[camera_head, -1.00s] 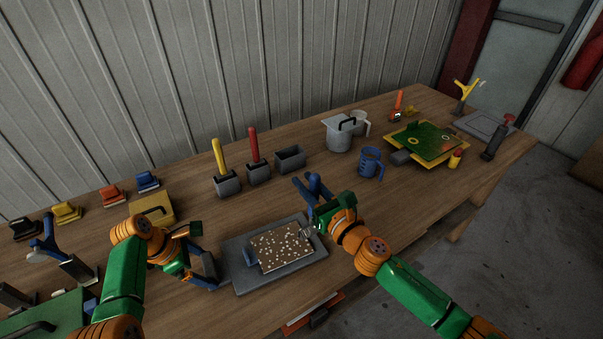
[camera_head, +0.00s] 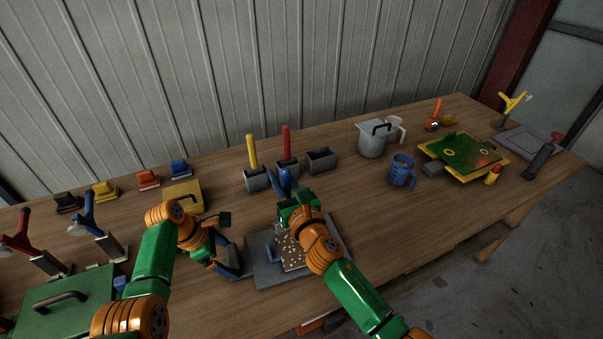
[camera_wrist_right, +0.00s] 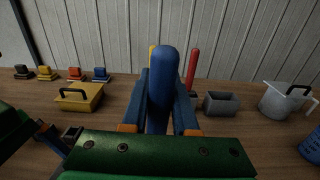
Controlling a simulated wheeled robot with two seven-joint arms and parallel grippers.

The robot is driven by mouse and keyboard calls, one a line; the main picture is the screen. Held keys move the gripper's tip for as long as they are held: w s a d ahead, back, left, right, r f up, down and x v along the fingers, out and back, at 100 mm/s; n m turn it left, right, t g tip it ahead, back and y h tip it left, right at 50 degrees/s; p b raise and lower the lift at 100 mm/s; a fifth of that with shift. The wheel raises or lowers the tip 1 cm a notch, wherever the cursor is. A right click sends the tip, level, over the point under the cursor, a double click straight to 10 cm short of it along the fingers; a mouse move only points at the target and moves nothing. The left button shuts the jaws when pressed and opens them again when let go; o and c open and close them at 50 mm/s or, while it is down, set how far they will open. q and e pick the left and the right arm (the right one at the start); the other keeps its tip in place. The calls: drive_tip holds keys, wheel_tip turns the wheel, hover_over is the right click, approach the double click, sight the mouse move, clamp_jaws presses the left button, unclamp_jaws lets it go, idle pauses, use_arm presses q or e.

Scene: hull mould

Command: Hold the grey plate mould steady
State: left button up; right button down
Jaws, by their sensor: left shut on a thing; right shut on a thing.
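The grey plate mould (camera_head: 262,275) lies flat on the bench in front of me, with a light-speckled brown patch (camera_head: 291,254) on it. My left gripper (camera_head: 232,262) is at the mould's left edge and is shut on it; the exact contact is partly hidden. My right gripper (camera_head: 287,195) is above the mould's far part, shut on a blue handle (camera_head: 285,180). The blue handle stands upright between the fingers in the right wrist view (camera_wrist_right: 161,90). Its lower end is hidden by my right arm, which also covers the mould's middle.
Behind the mould stand grey holders with a yellow handle (camera_head: 252,150) and a red handle (camera_head: 287,142), and an empty grey box (camera_head: 322,160). A yellow case (camera_head: 183,195) is left of them. A grey jug (camera_head: 372,140) and blue mug (camera_head: 402,170) stand right.

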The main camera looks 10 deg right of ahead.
drive_tip(key=s+f, duration=0.2)
drive_tip(key=s, duration=0.5)
drive_tip(key=shift+s+d+f, duration=0.25)
drive_tip(key=shift+d, duration=0.05)
drive_tip(key=shift+r, duration=0.1)
idle(0.3)
wheel_tip(320, 180, up, 6)
drive_tip(key=shift+f, duration=0.1)
idle(0.4)
